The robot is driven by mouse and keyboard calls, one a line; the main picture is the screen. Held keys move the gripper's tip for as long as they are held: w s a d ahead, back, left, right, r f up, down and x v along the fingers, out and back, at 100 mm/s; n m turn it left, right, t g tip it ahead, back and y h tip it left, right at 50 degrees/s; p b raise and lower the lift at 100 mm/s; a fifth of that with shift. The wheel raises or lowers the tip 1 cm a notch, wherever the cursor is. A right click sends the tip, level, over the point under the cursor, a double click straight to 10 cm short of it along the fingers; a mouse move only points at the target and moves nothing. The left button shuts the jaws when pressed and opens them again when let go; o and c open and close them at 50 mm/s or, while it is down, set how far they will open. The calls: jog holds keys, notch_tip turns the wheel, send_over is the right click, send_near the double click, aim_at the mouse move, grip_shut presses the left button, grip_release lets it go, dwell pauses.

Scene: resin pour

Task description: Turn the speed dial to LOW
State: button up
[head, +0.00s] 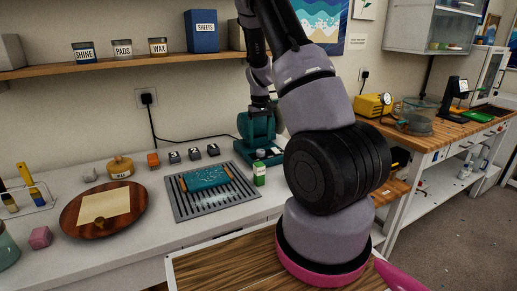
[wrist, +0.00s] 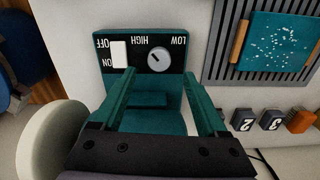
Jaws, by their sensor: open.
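The speed dial (wrist: 159,59) is a round grey knob on the black panel of a teal machine (head: 249,126). In the wrist view, the HIGH and LOW labels are upside down beside it, HIGH toward the left and LOW toward the right. A mark on the knob is visible, but its exact setting is too small to tell. My gripper (wrist: 159,73) is open, with its two teal fingers reaching toward the panel. The dial appears between the fingertips; contact is not visible.
A white ON/OFF switch (wrist: 119,54) sits left of the dial on the panel. A grey slatted rack (head: 190,207) with a teal piece (head: 205,178) stands nearby. Numbered dark blocks (wrist: 242,119) and a green-labelled bottle (head: 259,173) are also close.

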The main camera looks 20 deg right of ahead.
aim_at(261, 150)
jog(key=shift+d+f, duration=0.1)
jog(key=shift+f, duration=2.7)
grip_shut()
